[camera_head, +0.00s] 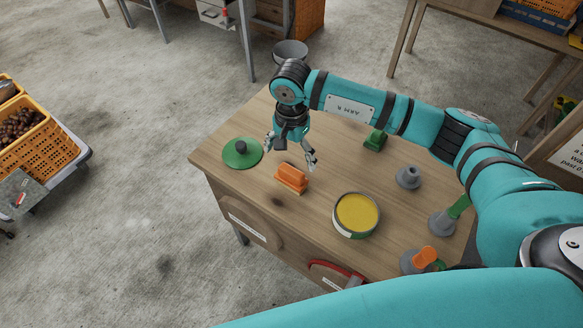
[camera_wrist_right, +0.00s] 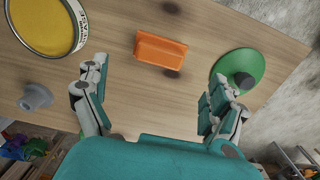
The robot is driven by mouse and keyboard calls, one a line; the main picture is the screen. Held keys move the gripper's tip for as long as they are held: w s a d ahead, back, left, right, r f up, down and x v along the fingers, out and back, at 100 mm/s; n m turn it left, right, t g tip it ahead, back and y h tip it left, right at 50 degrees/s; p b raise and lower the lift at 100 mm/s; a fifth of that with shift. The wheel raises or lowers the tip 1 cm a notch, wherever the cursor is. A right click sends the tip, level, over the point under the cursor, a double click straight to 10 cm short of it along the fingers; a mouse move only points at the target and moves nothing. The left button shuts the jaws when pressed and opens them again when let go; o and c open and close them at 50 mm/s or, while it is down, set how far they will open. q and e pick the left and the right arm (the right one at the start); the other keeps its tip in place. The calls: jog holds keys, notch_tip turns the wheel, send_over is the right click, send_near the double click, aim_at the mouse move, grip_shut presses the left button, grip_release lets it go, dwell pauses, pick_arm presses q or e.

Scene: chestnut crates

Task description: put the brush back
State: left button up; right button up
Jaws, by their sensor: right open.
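An orange block-shaped thing with a pale strip along its base, likely the brush (camera_head: 291,178), lies on the wooden table. It also shows in the right wrist view (camera_wrist_right: 160,50), ahead of the fingers and not between them. My right gripper (camera_head: 291,152) is open and empty, pointing down above the table on the far side of the orange brush. Its spread fingers show in the wrist view (camera_wrist_right: 155,88). A similar green block (camera_head: 375,140) sits farther right, near my right arm. My left gripper is not in view.
A green lid with dark knob (camera_head: 241,153) lies left of the brush. An open tin of yellow (camera_head: 356,214) stands to its right.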

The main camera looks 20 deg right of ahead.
aim_at(291, 171)
jog(key=shift+r+b, duration=0.4)
jog(key=shift+r, duration=1.7)
